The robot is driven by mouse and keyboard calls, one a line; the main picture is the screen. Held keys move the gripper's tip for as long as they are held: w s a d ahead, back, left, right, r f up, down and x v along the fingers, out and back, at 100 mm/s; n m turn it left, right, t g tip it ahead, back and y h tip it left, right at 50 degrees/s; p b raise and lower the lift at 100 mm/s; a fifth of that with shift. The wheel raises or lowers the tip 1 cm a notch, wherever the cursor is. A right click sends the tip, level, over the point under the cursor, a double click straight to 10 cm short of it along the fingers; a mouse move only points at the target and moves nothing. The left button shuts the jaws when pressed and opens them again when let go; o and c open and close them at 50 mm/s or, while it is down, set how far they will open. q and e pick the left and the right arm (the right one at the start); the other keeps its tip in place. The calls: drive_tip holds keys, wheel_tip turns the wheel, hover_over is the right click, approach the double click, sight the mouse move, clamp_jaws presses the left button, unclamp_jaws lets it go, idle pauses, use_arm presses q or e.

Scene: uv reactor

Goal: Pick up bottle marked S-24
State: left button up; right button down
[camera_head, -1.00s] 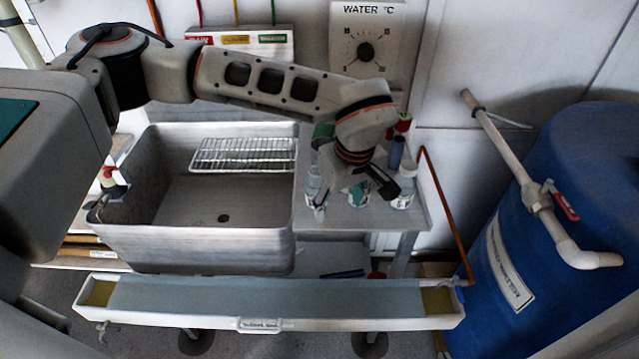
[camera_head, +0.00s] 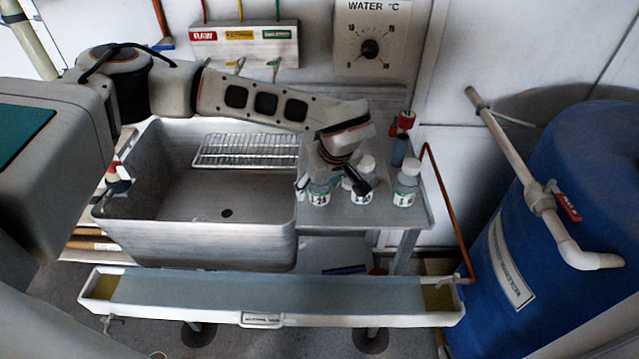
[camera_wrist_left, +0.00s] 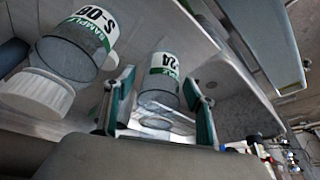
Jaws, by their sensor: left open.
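The bottle marked 24 (camera_head: 319,191) stands at the left end of a row of capped sample bottles on the grey side table, beside the basin. In the left wrist view it appears upside down (camera_wrist_left: 161,78), with a green and white label reading 24. My left gripper (camera_head: 333,186) is open at this bottle, pointing down. In the wrist view its two green-padded fingers (camera_wrist_left: 158,98) stand on either side of the bottle, with gaps visible. Whether either finger touches it I cannot tell. My right gripper is not in view.
A second labelled bottle (camera_wrist_left: 78,48) is close beside the left finger in the wrist view. A middle bottle (camera_head: 360,192) is partly hidden by my gripper; another bottle (camera_head: 406,184) stands further right. The metal basin (camera_head: 200,245) with a wire rack (camera_head: 245,151) adjoins the table.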

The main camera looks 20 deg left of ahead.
use_arm(q)
drive_tip(key=c, duration=1.1)
drive_tip(key=shift+o, duration=0.2)
